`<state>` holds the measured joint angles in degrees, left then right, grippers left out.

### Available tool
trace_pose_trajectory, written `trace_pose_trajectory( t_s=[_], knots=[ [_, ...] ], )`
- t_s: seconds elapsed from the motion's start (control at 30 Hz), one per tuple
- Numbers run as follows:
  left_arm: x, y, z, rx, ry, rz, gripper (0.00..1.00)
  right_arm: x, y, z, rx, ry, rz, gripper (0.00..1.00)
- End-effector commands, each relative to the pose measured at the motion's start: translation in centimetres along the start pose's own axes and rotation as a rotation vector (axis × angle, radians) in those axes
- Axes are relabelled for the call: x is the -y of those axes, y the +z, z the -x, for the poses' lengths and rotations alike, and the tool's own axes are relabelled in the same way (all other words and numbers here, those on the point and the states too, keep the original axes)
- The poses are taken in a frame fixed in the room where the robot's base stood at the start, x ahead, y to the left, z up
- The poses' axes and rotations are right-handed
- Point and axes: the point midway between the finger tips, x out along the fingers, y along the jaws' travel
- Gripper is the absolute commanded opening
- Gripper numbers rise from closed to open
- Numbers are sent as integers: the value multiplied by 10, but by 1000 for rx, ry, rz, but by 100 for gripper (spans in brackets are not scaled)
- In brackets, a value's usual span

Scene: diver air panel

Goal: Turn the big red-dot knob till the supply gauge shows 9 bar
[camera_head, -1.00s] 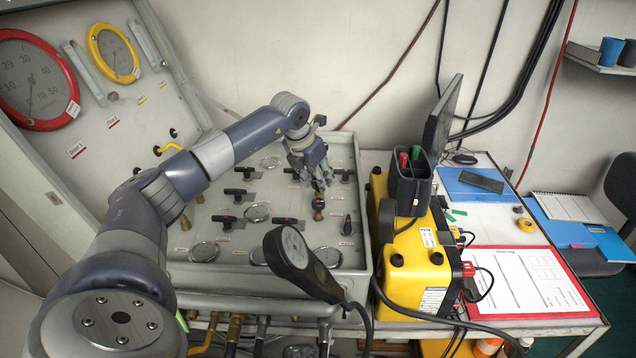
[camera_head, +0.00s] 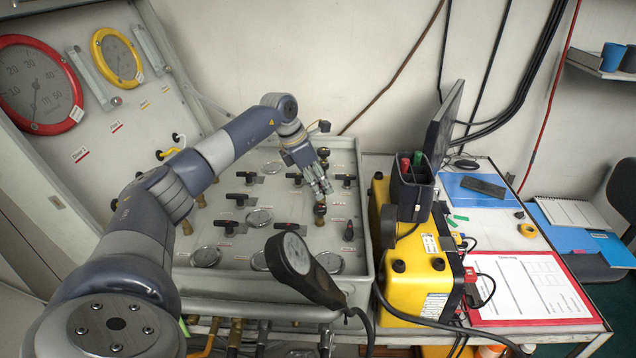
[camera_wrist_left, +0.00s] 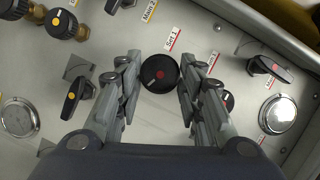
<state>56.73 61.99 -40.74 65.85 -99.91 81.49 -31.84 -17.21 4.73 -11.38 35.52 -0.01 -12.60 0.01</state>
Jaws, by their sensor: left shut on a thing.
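The big knob is black with a red dot (camera_wrist_left: 160,73), next to a label reading "Set 1" in the left wrist view. In the head view it is the dark cap on a brass stem (camera_head: 320,209) at the right of the panel. My left gripper (camera_head: 322,188) reaches down onto it. In the left wrist view its fingers (camera_wrist_left: 158,88) stand on both sides of the knob, shut on it. A large red-rimmed gauge (camera_head: 38,85) and a yellow-rimmed gauge (camera_head: 117,57) are on the sloped panel. I cannot tell which is the supply gauge, or read a value. My right gripper is not in view.
A smaller red-dot knob (camera_wrist_left: 228,100) is close to the right finger. Black lever handles (camera_wrist_left: 79,96) and round dials (camera_wrist_left: 277,113) surround the knob. A dark paddle-shaped device (camera_head: 300,265) stands at the panel's front. A yellow case (camera_head: 420,285) stands right of the panel.

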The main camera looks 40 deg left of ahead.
Motion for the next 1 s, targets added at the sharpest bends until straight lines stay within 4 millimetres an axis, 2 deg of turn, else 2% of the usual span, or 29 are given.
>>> trace_pose_trajectory(
  t_s=[0.37, 0.4, 0.47, 0.83, 1.0],
  knots=[
    [-2, 1, 2, 4, 4, -2, 11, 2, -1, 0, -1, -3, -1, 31],
    [-2, 1, 2, 4, 4, -2, 44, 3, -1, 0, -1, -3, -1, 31],
    [-2, 1, 2, 3, 3, -2, 55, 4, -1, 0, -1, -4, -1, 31],
    [-1, 0, 3, 1, 1, -2, 55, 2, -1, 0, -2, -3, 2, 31],
    [-2, 0, 25, 3, 5, -2, 55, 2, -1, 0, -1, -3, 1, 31]
  ],
)
